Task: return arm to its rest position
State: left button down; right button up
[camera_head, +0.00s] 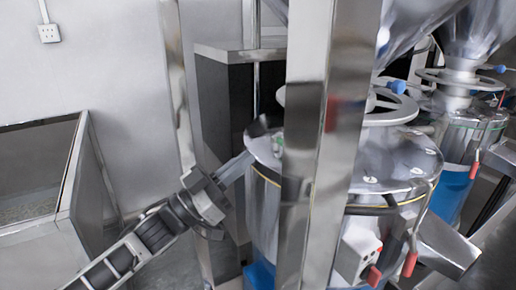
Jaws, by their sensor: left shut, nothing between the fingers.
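My left arm comes in from the lower left, and its gripper (241,164) is shut and empty. The gripper points up and to the right, with its fingertips at the left side of the metal grinder drum (398,165). I cannot tell whether the fingertips touch the drum. A steel post (322,130) stands in front of the drum and hides part of it. My right gripper is not in view.
A second grinder (462,125) stands behind on the right. Levers with blue knobs (397,87) and red handles (409,264) stick out. A thin post (178,90) and a dark cabinet (225,110) stand behind my arm. An open bin (72,190) is at left.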

pick_arm(q)
jog(key=s+a+f+n+y, duration=0.2)
jog(key=s+f+n+y, duration=0.35)
jog(key=f, duration=0.75)
jog(key=s+a+f+n+y, duration=0.25)
jog(key=s+f+y, duration=0.5)
jog(key=f, duration=0.55)
jog(key=s+a+f+g+y, duration=0.2)
jog(key=s+f+g+y, duration=0.1)
jog(key=s+f, duration=0.4)
jog(key=s, duration=0.2)
jog(key=shift+s+a+n, duration=0.25)
jog(key=shift+s+n, duration=0.05)
